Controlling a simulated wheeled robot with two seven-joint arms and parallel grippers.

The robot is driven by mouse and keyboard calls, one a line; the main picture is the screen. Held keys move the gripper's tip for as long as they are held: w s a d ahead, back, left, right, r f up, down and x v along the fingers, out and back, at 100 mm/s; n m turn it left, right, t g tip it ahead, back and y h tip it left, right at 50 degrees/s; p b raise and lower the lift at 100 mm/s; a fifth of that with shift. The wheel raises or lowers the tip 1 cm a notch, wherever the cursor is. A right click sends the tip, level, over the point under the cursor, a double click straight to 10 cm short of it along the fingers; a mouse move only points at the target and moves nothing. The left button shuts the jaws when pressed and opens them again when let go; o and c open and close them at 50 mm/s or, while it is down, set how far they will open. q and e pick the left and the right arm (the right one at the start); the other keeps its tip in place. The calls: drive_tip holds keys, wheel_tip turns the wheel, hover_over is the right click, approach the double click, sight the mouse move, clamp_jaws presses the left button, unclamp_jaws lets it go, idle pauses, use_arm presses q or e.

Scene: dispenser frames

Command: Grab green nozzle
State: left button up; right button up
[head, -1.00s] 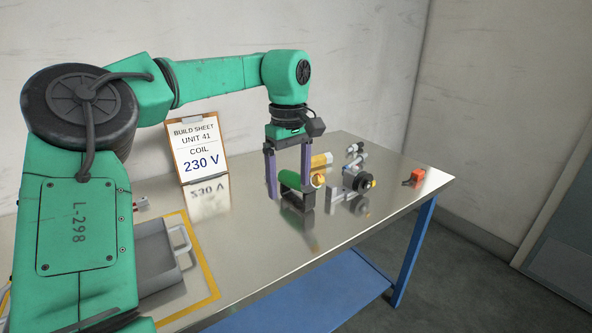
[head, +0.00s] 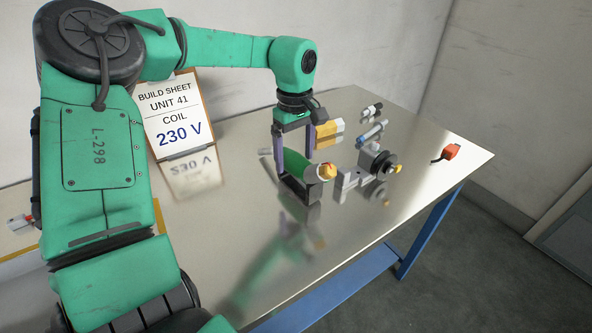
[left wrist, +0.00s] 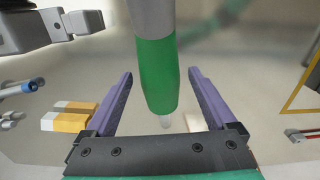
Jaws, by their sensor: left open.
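My right gripper is not in view.
A yellow-and-white block (head: 328,133) stands just behind the gripper. A grey fixture with a black wheel (head: 383,163) stands to the right, with small cylinders (head: 372,132) behind. A red-orange part (head: 451,152) lies near the right edge. A clipboard (head: 176,116) stands at the back left. The front table area is clear.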

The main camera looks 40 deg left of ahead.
use_arm(q)
drive_tip(key=f, duration=0.4)
drive_tip(key=shift+s+d+p, duration=0.1)
drive_tip(key=shift+d+p, duration=0.15)
drive_tip(key=shift+p, duration=0.05)
drive_tip(key=shift+a+f, duration=0.1)
drive_tip(key=shift+f, duration=0.15)
clamp_jaws()
drive_tip(key=shift+r, duration=0.1)
